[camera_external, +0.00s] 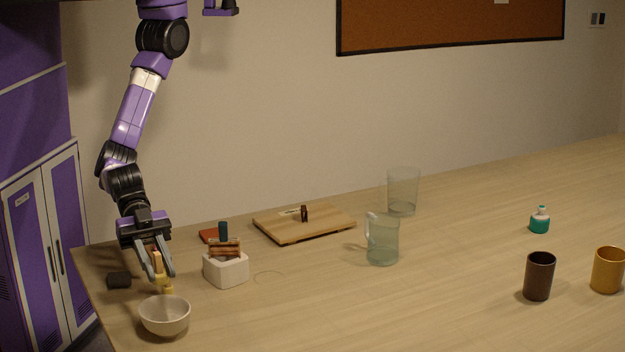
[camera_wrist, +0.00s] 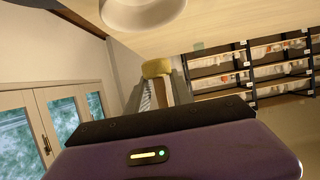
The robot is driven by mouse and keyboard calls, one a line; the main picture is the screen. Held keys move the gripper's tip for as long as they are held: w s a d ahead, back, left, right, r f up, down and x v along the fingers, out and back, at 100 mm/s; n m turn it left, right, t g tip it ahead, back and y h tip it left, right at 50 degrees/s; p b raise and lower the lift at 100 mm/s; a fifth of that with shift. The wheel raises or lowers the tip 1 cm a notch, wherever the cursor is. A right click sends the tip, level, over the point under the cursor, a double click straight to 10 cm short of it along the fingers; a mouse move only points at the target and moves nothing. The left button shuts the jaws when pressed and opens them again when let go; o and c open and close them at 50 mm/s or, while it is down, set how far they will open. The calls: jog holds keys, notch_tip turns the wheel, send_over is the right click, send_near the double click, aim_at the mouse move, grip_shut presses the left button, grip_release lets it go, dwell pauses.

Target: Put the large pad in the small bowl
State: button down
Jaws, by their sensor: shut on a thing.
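My gripper (camera_external: 160,275) points down at the near left of the table, shut on a tan and yellow pad (camera_external: 166,287). The pad hangs upright between the fingers, its yellow end lowest; that end also shows in the wrist view (camera_wrist: 157,68). The small bowl (camera_external: 164,316) is pale, round and open. It stands on the table just below and in front of my gripper. The pad is above the bowl's far rim, seemingly apart from it.
A white holder (camera_external: 226,272) with brown pieces stands right of my gripper. A dark block (camera_external: 118,280) lies left. Behind are a red piece (camera_external: 208,236), a green cylinder (camera_external: 223,231) and a wooden board (camera_external: 305,225). A glass jug (camera_external: 382,242) stands farther right. The front middle is clear.

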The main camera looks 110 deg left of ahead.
jog(key=b, duration=0.5)
send_near(172, 324)
jog(key=shift+f+x, duration=0.15)
jog(key=shift+x, duration=0.95)
jog(key=shift+f+x, duration=0.15)
jog(key=shift+x, duration=0.95)
jog(key=shift+a, duration=0.2)
jog(key=c, duration=1)
grip_release()
jog(key=shift+c, duration=0.2)
jog(key=shift+r+p, duration=2.2)
jog(key=shift+r, duration=1.3)
